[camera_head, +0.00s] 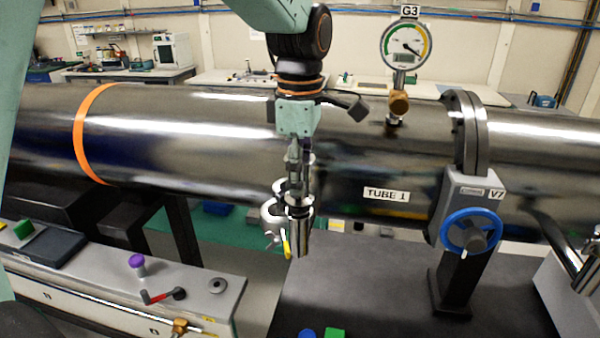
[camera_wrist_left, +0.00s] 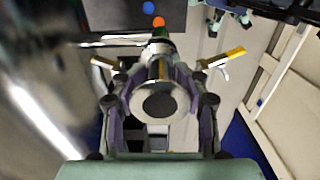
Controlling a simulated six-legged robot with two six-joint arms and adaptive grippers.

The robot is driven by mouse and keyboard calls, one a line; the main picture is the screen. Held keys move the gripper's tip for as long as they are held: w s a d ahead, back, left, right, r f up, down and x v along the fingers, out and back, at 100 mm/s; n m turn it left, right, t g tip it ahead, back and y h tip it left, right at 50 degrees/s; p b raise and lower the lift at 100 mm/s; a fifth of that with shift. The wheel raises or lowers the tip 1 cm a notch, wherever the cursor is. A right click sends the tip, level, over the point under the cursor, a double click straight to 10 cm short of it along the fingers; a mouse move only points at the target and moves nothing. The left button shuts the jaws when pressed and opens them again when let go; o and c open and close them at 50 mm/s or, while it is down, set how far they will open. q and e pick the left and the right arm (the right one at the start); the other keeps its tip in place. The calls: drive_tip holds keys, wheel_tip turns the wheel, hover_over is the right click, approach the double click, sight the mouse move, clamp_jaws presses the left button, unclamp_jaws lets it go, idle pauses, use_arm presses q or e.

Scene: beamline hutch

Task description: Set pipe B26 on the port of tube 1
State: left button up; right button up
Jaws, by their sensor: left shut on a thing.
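My left gripper (camera_head: 297,180) points down in front of tube 1 (camera_head: 345,160), the long polished steel tube with the TUBE 1 label. It is shut on a short metal pipe (camera_head: 301,240), taken to be B26; no label on it can be read. The pipe hangs upright. In the left wrist view its round end (camera_wrist_left: 158,100) shows between the fingers. A metal clamp with a wing nut (camera_head: 270,238) and a yellow lever (camera_head: 287,247) are close beside the pipe. The port is largely hidden, so I cannot tell whether the pipe touches it.
Gauge G3 (camera_head: 405,45) stands on the tube. Valve V7 (camera_head: 470,231) with its blue wheel is to the right. A grey bench (camera_head: 385,285) lies below. A white control panel (camera_head: 205,285) with a purple knob (camera_head: 137,261) is at lower left.

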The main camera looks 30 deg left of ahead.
use_arm(q)
drive_tip(key=shift+w+f, duration=0.1)
drive_tip(key=shift+f, duration=0.3)
idle(0.4)
drive_tip(key=o, duration=1.3)
drive_tip(key=shift+d, duration=0.1)
drive_tip(key=shift+o, duration=0.7)
